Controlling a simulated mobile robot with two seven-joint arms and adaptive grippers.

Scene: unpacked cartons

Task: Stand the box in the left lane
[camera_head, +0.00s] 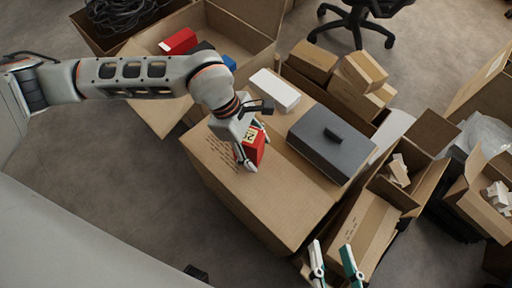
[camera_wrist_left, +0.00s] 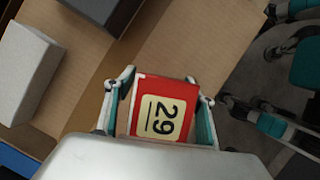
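A red box (camera_head: 255,147) with a pale label is at my left gripper (camera_head: 254,148), over the top of the large carton (camera_head: 290,195). In the left wrist view, the red box (camera_wrist_left: 163,107) shows a label reading 29 and sits between the two fingers of my left gripper (camera_wrist_left: 163,110), which close on its sides. I cannot tell whether its underside touches the carton. My right gripper (camera_head: 335,264) is open and empty at the bottom edge, its fingers apart. I cannot make out a marked left lane.
A dark grey case (camera_head: 318,143) and a white box (camera_head: 275,90) stand on the carton. Another red box (camera_head: 178,41) lies in the open carton behind. Small cartons (camera_head: 360,72) are stacked at the back. Open cartons crowd the right. The carton's front top is clear.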

